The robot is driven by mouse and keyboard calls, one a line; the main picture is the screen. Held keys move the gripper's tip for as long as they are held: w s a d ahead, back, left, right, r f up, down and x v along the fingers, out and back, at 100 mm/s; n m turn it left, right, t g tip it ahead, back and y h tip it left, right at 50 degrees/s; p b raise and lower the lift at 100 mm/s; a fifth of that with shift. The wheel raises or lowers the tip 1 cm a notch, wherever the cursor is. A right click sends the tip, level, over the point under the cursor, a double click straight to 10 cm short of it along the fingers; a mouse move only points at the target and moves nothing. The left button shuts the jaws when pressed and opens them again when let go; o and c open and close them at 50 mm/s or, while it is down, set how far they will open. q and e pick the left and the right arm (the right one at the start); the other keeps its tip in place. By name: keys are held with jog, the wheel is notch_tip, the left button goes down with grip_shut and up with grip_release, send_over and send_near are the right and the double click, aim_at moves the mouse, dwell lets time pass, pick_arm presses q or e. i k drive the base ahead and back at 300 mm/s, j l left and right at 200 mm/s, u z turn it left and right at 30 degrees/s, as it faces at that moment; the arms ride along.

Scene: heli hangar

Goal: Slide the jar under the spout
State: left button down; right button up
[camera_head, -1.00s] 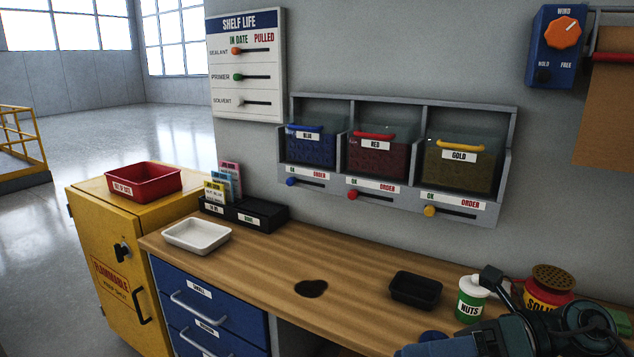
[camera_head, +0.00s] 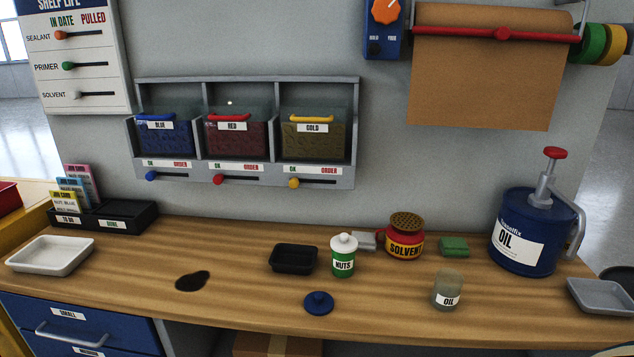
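A small clear jar (camera_head: 449,283) with an OIL label stands upright and open-topped on the workbench, right of centre near the front. A large blue oil can (camera_head: 520,245) with a red-topped pump stands behind and to the right of it. The can's grey spout (camera_head: 577,225) curves out and down on its right side. The jar is left of the can, well apart from the spout. Neither of my grippers is in view.
A green-and-white NUTS container (camera_head: 343,256), a red SOLVENT can (camera_head: 404,238) and a green block (camera_head: 454,246) stand behind the jar. A grey tray (camera_head: 602,296) sits at the right, near the spout. A dark stain (camera_head: 192,281) marks the bench. Bare wood (camera_head: 510,310) lies between jar and tray.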

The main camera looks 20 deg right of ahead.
aim_at(446, 288)
jog(key=z, duration=1.65)
jog(key=u, duration=0.15)
